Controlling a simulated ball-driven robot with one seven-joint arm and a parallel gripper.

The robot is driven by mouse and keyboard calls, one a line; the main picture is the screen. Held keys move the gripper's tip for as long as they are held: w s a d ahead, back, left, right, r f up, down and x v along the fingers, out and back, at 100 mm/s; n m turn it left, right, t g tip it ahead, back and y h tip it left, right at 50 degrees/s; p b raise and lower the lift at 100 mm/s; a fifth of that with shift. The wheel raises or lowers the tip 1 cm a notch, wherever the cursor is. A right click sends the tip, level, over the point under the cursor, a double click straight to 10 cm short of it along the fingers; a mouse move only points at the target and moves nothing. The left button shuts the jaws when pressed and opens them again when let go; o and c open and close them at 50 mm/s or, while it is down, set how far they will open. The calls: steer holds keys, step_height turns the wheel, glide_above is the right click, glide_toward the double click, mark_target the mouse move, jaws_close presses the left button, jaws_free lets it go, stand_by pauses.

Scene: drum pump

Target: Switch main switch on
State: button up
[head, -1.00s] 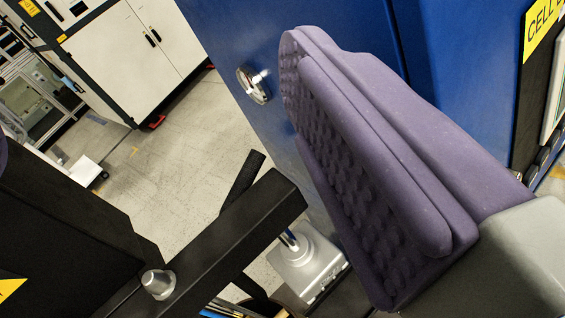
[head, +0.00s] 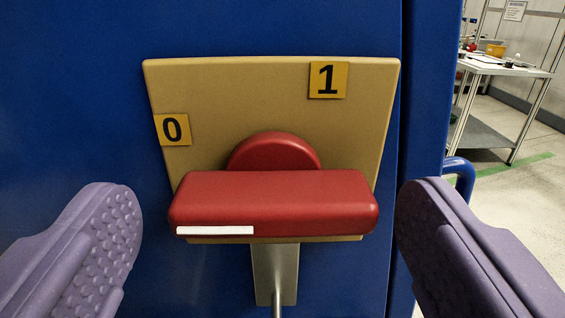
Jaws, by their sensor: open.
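The main switch (head: 275,203) is a red bar handle on a round red hub, set on a tan plate (head: 230,95) on a blue cabinet wall. The handle lies level, with a white stripe along its lower left edge. A yellow "0" label (head: 173,129) is at the plate's left and a yellow "1" label (head: 327,80) at its upper right. The white stripe is on the side of the "0". My gripper (head: 268,225) is open, with one purple ridged finger on each side of the handle, apart from it in the picture. The fingers' lower ends are cut off.
The blue cabinet (head: 70,90) fills most of the view. A metal bracket (head: 275,275) sits below the plate. A blue curved handle (head: 460,178) is at the cabinet's right edge. A table (head: 500,68) stands at the far right on open floor.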

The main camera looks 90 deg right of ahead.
steer(key=shift+d, duration=0.55)
steer(key=shift+r, duration=0.1)
steer(key=c, duration=1)
steer(key=shift+c, duration=0.2)
